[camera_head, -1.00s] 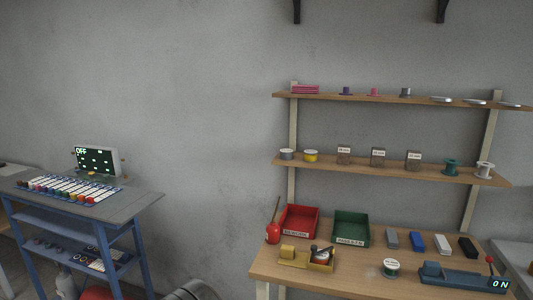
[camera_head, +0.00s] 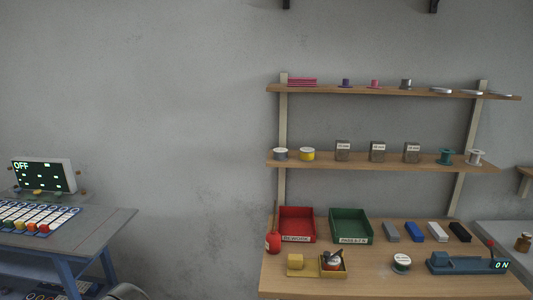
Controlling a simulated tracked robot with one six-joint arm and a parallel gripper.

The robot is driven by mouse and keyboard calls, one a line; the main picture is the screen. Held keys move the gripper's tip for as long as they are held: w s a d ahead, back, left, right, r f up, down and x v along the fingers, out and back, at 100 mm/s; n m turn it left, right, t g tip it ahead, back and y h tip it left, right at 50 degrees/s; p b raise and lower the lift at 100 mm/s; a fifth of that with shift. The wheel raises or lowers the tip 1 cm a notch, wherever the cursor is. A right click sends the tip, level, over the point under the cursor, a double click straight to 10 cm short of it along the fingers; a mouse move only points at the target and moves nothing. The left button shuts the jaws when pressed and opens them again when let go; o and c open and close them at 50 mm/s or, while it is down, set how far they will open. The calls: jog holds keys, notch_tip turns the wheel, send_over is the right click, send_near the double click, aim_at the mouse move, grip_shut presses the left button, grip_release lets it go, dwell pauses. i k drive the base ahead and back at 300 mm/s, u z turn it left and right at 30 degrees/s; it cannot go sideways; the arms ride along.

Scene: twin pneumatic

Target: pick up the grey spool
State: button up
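A short grey spool with a white top (camera_head: 280,154) stands at the left end of the middle wooden shelf, next to a yellow spool with a white top (camera_head: 307,154). A small grey flanged spool (camera_head: 406,85) also stands on the top shelf, right of a pink one (camera_head: 375,84) and a purple one (camera_head: 346,83). A pale spool (camera_head: 476,157) and a teal spool (camera_head: 445,157) stand at the right end of the middle shelf. My gripper is not in view.
A grey-topped blue workbench (camera_head: 95,235) stands at left. Bare wall lies between.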

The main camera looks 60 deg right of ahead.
aim_at(280, 154)
jog(key=z, duration=0.3)
jog(key=i, duration=0.65)
jog(key=z, duration=0.95)
jog(key=i, duration=0.7)
jog(key=z, duration=0.45)
